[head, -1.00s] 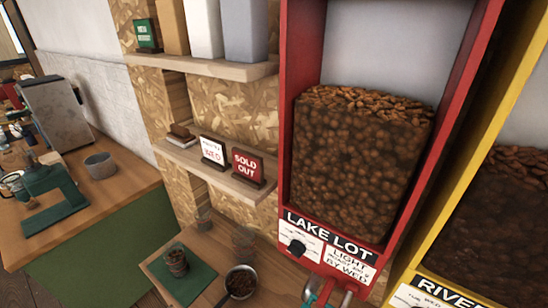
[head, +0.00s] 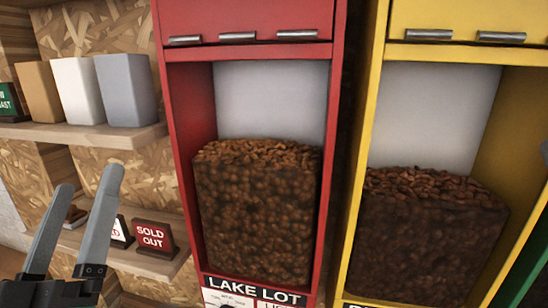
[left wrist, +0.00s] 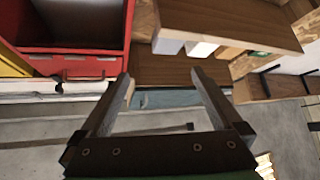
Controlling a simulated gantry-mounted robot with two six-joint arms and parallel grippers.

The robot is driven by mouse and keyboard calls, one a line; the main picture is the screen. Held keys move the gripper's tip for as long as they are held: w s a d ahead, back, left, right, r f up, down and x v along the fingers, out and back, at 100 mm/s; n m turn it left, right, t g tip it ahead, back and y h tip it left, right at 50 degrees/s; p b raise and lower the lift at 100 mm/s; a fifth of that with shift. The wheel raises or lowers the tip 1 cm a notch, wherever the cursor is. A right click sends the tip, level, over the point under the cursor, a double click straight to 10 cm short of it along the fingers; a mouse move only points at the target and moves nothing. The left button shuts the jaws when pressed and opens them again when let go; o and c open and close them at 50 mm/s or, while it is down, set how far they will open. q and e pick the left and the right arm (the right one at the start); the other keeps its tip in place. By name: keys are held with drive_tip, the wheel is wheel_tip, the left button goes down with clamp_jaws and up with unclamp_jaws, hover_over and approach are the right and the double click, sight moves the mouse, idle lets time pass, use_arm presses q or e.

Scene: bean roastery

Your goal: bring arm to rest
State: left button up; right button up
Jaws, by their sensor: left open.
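My left gripper (head: 90,180) is in the lower left of the head view, its two grey fingers pointing up and spread apart. It is open with nothing between the fingers. It shows in front of the lower shelf and partly covers the small signs there. In the left wrist view the same gripper (left wrist: 160,75) is open and empty, with shelves and a red cabinet beyond its tips. My right gripper is in neither view.
A red bean bin (head: 256,215) labelled LAKE LOT and a yellow-framed bin (head: 430,225) fill the middle and right. A SOLD OUT sign (head: 153,238) stands on the lower shelf. Several bags, including a white bag (head: 77,90), stand on the upper shelf (head: 90,137).

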use_arm(q)
drive_tip(key=s+d+r+m+t+h, duration=0.3)
drive_tip(key=s+d+r+m+h, duration=0.25)
drive_tip(key=r+m+h, duration=0.2)
wheel_tip(320, 180, up, 19)
drive_tip(key=m+p, duration=0.1)
drive_tip(key=p, duration=1.8)
drive_tip(key=shift+s+p, duration=0.15)
drive_tip(key=shift+p, duration=0.15)
drive_tip(key=shift+r, duration=0.1)
